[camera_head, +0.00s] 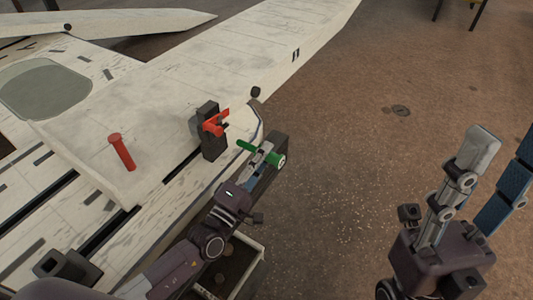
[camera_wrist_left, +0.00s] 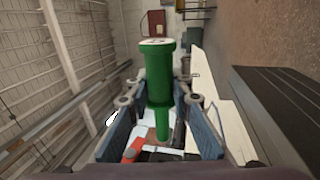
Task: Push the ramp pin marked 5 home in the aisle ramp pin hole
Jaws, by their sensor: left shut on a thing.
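A green pin (camera_head: 277,159) with a wide head is held in my left gripper (camera_head: 262,154). It lies roughly level, its thin end toward the dark block with a red clip (camera_head: 214,124) and apart from it. In the left wrist view the green pin (camera_wrist_left: 159,85) sits between both blue finger pads, with a dark mark on its pale head end too small to read. A red pin (camera_head: 122,152) stands tilted on the white panel (camera_head: 100,115). My right gripper (camera_head: 495,165) is open and empty at the right. I cannot make out the pin hole.
Long slots run across the panel at left.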

